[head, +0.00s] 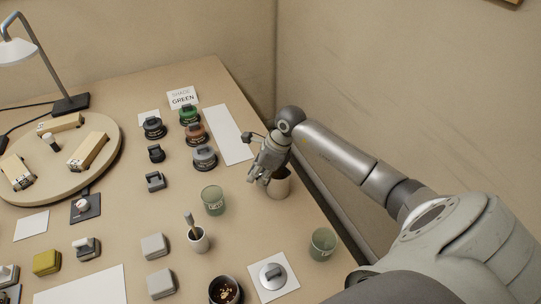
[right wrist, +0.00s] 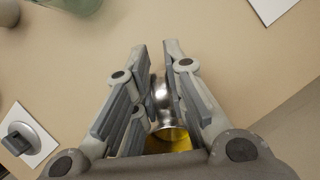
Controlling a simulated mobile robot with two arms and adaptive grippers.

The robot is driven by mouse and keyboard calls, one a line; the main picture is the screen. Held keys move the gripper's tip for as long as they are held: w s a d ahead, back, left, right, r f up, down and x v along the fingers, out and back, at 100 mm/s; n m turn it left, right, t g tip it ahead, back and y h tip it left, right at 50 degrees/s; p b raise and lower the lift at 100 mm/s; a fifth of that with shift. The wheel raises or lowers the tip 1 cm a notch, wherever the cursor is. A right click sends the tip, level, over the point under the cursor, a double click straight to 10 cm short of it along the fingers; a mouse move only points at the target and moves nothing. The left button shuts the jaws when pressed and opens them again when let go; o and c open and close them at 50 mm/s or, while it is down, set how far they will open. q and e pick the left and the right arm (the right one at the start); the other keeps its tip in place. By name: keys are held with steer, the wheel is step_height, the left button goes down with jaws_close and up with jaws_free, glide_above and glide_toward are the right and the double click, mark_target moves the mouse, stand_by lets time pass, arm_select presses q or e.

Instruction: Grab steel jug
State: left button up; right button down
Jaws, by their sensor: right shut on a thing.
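The steel jug (head: 280,188) stands near the right edge of the bench in the head view, partly hidden by my right gripper (head: 262,176). In the right wrist view the jug (right wrist: 161,98) shows as shiny metal between the fingers, with something yellow inside its mouth. My right gripper (right wrist: 158,75) is shut on the jug. Whether the jug's base touches the bench is hard to tell. My left gripper is not in view.
A green glass (head: 213,199) stands left of the jug and another green glass (head: 322,243) stands nearer the front. A round lid-like piece (head: 272,275) lies on a white card. A white strip (head: 228,134) lies behind. The wall is close on the right.

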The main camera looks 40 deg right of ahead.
steer(key=shift+r, duration=0.15)
steer(key=shift+w+r+b, duration=0.1)
steer(key=shift+r+b, duration=0.2)
steer(key=shift+r, duration=0.6)
steer(key=s+a+r+b, duration=0.2)
steer(key=s+a+r, duration=0.7)
steer(key=s+r, duration=0.1)
steer(key=shift+s+r, duration=0.35)
steer(key=shift+r, duration=0.1)
